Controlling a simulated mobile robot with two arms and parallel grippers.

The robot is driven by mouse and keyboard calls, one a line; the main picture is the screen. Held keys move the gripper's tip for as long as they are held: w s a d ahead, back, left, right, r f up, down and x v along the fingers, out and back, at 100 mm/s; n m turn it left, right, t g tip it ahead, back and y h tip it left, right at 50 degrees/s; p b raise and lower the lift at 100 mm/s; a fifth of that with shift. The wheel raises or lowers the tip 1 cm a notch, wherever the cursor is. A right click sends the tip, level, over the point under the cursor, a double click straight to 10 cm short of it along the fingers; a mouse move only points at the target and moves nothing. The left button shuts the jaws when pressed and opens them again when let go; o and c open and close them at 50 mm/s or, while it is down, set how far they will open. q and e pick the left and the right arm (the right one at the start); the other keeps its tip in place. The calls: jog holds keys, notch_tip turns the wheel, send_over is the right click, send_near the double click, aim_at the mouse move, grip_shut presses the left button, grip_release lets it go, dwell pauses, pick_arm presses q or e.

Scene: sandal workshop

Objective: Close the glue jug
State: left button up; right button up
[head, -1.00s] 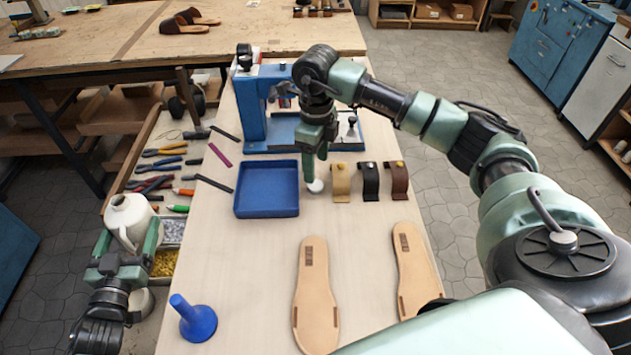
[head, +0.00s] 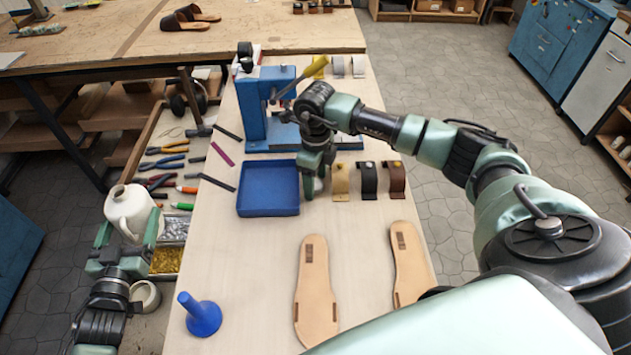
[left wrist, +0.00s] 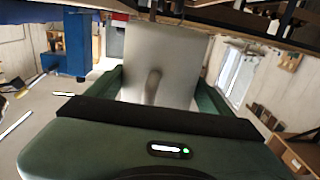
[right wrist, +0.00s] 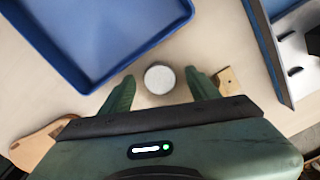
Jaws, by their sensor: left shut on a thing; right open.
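The white glue jug (head: 128,212) stands upright at the left, beside the workbench. My left gripper (head: 130,235) is shut on it, and its pale body fills the space between the fingers in the left wrist view (left wrist: 165,60). A small round white cap (right wrist: 160,79) lies on the workbench. My right gripper (right wrist: 160,88) is open, with one finger on either side of the cap and gaps visible. In the head view the right gripper (head: 313,188) points down just right of the blue tray and mostly hides the cap.
The blue tray (head: 268,212) is close left of the right gripper. Several strap pieces (head: 340,181) stand close to its right. A blue press (head: 268,135) is behind it. A blue funnel (head: 199,317) and two sandal soles (head: 316,295) are nearer. Pliers and other tools lie left.

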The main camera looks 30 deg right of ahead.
aim_at(138, 241)
grip_shut()
jog(key=shift+r, duration=0.15)
dwell(0.4)
